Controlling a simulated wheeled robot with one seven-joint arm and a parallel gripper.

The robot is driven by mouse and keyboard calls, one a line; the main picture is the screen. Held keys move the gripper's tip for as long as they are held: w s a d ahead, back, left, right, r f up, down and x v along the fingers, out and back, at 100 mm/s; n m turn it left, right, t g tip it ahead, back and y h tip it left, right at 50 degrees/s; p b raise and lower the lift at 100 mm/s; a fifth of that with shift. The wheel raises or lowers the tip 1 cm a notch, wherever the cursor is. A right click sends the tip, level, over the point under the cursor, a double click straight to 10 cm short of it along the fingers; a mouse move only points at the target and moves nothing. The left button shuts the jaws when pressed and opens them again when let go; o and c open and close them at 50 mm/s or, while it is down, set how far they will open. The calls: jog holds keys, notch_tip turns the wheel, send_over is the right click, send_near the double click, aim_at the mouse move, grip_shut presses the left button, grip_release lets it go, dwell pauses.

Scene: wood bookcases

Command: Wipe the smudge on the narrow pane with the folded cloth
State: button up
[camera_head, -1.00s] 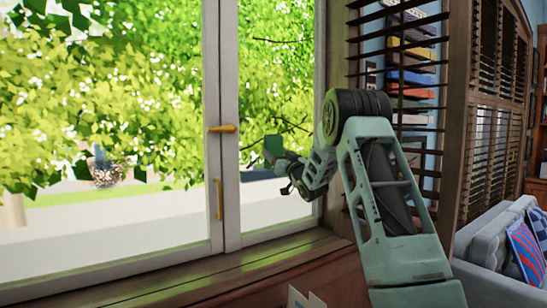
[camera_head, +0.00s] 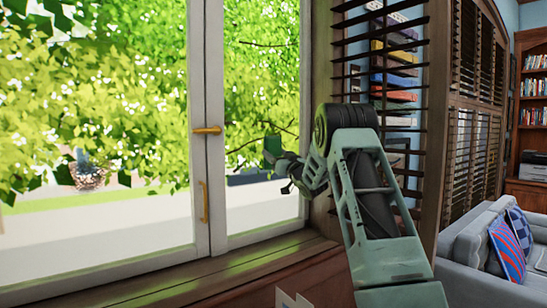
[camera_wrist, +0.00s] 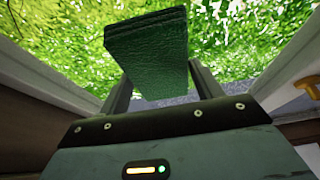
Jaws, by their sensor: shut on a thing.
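The narrow pane (camera_head: 255,205) is the right-hand part of the window, beside the wide pane, with trees behind it. I cannot make out a smudge on it against the bright leaves. My gripper (camera_head: 277,158) is in front of the narrow pane, toward its right side. It is shut on the folded cloth (camera_head: 272,146), a dark green layered block. In the wrist view the cloth (camera_wrist: 147,48) stands out between the two fingers of my gripper (camera_wrist: 158,85), with leaves behind it. I cannot tell whether the cloth touches the glass.
A brass handle (camera_head: 207,130) sits on the white frame between the panes. A wooden sill (camera_head: 215,268) runs below. Slatted blinds (camera_head: 345,70) stand close to the right of my arm. A grey sofa (camera_head: 470,240) with cushions and a bookcase (camera_head: 530,110) are farther right.

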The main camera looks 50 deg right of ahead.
aim_at(253, 151)
jog(key=shift+w+a, duration=0.1)
jog(key=shift+w+a+b, duration=0.3)
jog(key=shift+a+b, duration=0.55)
jog(key=shift+a, duration=0.4)
jog(key=shift+w+a+b, duration=0.25)
jog(key=shift+a+b, duration=0.55)
jog(key=shift+a, duration=0.4)
jog(key=shift+w+a+b, duration=0.3)
jog(key=shift+a+b, duration=0.55)
jog(key=shift+a, duration=0.4)
jog(key=s+a+b, duration=0.1)
jog(key=s+b, duration=0.2)
jog(key=s, duration=0.3)
jog(key=shift+a, duration=0.15)
jog(key=s, duration=0.1)
jog(key=s+b, duration=0.1)
jog(key=shift+s+a, duration=0.35)
jog(key=shift+s, duration=0.05)
